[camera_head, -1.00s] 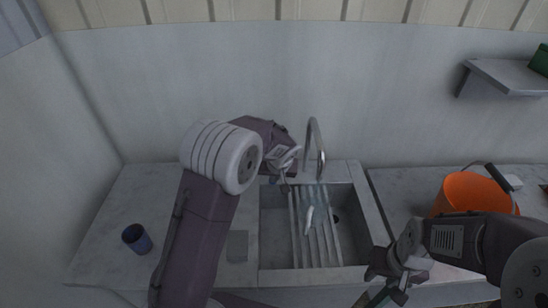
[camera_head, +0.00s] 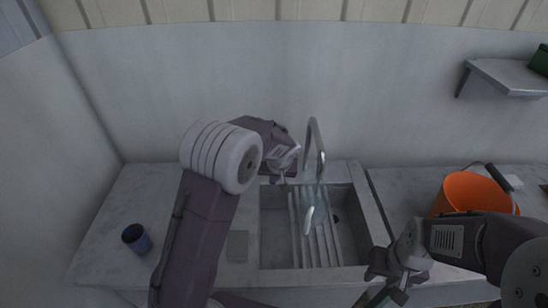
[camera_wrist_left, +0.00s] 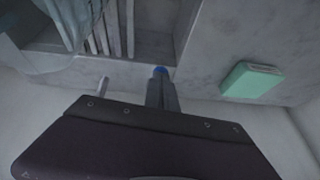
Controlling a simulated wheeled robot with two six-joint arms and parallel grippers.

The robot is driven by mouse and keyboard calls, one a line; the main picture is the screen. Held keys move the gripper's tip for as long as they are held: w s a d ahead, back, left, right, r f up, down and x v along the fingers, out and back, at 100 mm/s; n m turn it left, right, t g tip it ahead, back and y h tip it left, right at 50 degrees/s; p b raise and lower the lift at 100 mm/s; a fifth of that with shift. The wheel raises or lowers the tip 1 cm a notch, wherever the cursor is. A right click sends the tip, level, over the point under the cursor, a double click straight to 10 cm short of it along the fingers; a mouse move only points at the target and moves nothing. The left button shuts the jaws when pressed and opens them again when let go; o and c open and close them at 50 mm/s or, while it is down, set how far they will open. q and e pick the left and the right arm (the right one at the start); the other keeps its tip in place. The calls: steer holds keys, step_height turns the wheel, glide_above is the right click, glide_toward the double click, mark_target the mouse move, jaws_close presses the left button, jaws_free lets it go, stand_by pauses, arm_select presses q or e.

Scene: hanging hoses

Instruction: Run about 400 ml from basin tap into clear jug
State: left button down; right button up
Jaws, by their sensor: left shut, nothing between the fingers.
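The clear jug (camera_head: 322,198) sits in the basin (camera_head: 272,232), over the slats and below the spout of the curved tap (camera_head: 313,130). Its pale handle faces the front. No water level is readable. Its clear side also shows in the left wrist view (camera_wrist_left: 40,50). My left gripper (camera_head: 281,180) is shut and empty, at the basin's back edge left of the tap. In the left wrist view its fingers (camera_wrist_left: 160,75) are beside a small blue-tipped part. My right gripper (camera_head: 385,284) is at the basin's front right corner, near a teal item (camera_head: 378,299); its grip is unclear.
A blue cup (camera_head: 137,238) stands on the left counter. An orange bucket (camera_head: 468,192) stands on the right counter. A green block (camera_wrist_left: 252,80) lies on the counter in the left wrist view. A shelf (camera_head: 505,75) juts from the wall at right.

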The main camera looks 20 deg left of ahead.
arm_select(q)
steer(key=shift+s+f, duration=0.1)
steer(key=shift+f, duration=0.05)
stand_by(0.8)
